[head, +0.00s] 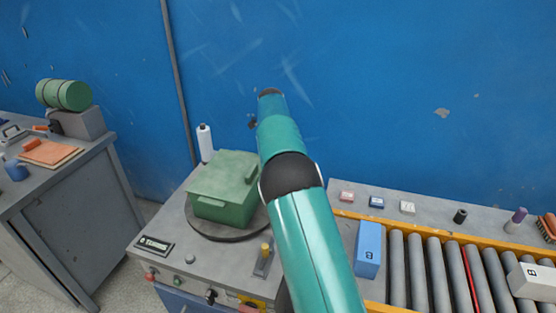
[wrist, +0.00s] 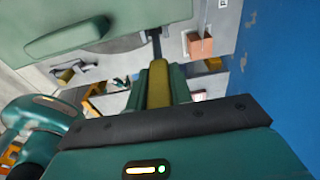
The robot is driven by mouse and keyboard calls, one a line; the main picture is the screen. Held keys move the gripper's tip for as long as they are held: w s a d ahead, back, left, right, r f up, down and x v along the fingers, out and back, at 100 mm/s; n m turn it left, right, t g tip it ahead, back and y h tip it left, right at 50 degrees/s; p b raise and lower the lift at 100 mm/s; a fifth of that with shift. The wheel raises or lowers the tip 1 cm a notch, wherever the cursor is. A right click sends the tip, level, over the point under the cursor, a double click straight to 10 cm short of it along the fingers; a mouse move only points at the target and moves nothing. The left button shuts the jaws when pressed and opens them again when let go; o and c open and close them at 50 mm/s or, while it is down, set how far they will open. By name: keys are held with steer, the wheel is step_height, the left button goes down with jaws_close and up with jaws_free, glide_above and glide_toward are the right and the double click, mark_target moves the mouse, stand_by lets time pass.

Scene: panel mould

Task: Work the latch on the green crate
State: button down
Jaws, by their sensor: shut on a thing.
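The green crate (head: 221,207) sits on a dark round turntable (head: 240,234) on the grey bench in the head view, lid closed. In the wrist view its green top (wrist: 120,15) with a raised grip fills the upper left. My gripper (wrist: 158,74) is beside the crate's edge. Its green fingers are shut on a yellow bar (wrist: 158,88), which looks like the latch handle. A dark stem runs on beyond the bar towards the crate's edge. In the head view my arm hides the crate's right side, the latch and the gripper.
A white bottle (head: 205,143) stands behind the crate. A yellow-knobbed lever (head: 264,255) stands in front of it. A blue box (head: 368,250) is beside the roller conveyor (head: 430,265) at right. A blue wall (head: 400,90) closes the back.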

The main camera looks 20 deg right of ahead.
steer(key=shift+a+f, duration=0.1)
steer(key=shift+a, duration=0.05)
steer(key=c, duration=1.2)
jaws_free()
steer(key=shift+c, duration=0.2)
step_height(320, 180, up, 12)
steer(key=shift+w+a, duration=0.3)
steer(key=shift+a, duration=0.1)
